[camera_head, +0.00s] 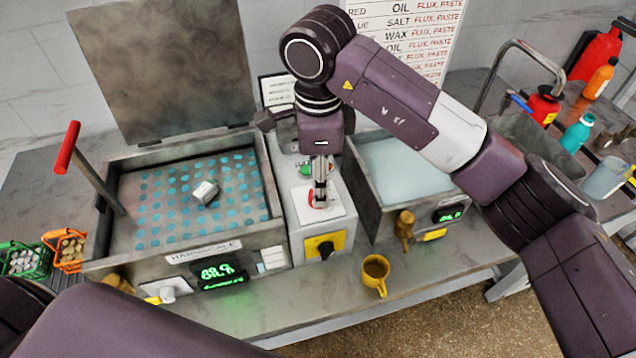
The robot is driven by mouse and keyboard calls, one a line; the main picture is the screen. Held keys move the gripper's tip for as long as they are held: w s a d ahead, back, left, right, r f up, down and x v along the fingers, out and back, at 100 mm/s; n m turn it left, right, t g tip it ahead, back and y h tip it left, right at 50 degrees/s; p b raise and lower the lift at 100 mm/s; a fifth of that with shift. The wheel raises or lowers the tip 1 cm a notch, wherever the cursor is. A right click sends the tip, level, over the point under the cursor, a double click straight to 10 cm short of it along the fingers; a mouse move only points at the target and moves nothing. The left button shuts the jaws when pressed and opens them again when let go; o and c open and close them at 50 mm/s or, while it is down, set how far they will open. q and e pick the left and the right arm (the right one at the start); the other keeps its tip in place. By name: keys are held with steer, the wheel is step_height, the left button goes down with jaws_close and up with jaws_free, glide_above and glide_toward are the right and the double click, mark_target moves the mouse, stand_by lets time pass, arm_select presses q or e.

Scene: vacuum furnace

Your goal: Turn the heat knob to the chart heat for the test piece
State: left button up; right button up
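My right gripper (319,196) points down over a white plate on the grey control box (302,222). Its fingers look close together, with something red at their tips; whether they grip it cannot be told. A black knob (326,250) sits on a yellow plate on the box's front, below the gripper and apart from it. A pale knob (168,294) is on the front of the left tank (125,258). A small metal block (206,191), perhaps the test piece, lies on that tank's perforated blue-dotted bed. A wall chart (420,30) is partly hidden by my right arm. My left gripper is out of view.
A red-handled lever (68,148) stands at the left tank, whose lid (165,65) is raised. A liquid-filled tank (400,165) is right of the box. A yellow mug (375,272) stands near the bench's front edge. Baskets (68,248) are at left, bottles (578,132) at right.

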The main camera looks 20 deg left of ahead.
steer(key=shift+f+p, duration=0.45)
steer(key=shift+f, duration=1.3)
steer(key=shift+c, duration=0.2)
steer(key=shift+w, duration=0.1)
steer(key=c, duration=1.1)
